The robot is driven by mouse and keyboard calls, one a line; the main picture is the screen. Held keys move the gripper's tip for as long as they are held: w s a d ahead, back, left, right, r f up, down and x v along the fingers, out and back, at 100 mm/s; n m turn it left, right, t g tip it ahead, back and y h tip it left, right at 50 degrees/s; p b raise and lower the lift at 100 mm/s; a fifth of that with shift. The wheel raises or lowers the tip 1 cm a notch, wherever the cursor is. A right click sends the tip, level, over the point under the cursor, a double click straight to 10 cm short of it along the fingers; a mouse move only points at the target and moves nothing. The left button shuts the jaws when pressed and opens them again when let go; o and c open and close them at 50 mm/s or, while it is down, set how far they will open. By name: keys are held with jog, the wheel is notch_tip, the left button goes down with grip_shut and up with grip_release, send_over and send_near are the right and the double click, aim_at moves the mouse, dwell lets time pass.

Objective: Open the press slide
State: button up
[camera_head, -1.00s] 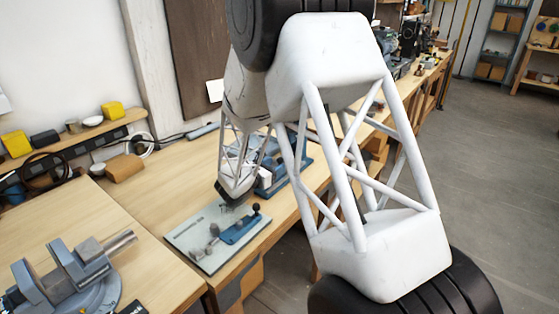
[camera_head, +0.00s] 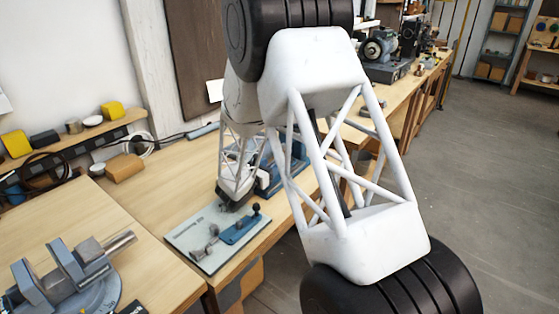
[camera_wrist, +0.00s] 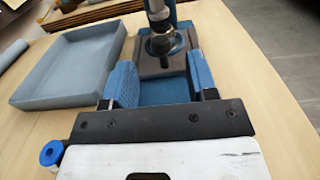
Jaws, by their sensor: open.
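The press shows in the head view (camera_head: 285,168) as a blue frame on the bench, partly hidden by my arm. In the wrist view, its dark grey block (camera_wrist: 163,58) has a round metal part above it, and a flat blue bed (camera_wrist: 165,91) lies in front. I cannot tell which part is the slide. My gripper (camera_wrist: 160,76) is open, with one blue-padded finger on each side of the bed. Nothing shows held, and contact with the press cannot be told. In the head view, my gripper (camera_head: 232,203) is small and dark, at the pale mat's back edge.
A blue-grey tray (camera_wrist: 72,62) lies left of the press in the wrist view. The pale mat (camera_head: 192,232) carries a blue fixture (camera_head: 240,230) with a dark knob. A grey vise (camera_head: 75,275) stands on the front-left bench. Bare wood (camera_head: 150,195) lies left of my gripper.

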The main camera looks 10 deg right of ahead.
jog(key=shift+x, duration=3.05)
grip_shut()
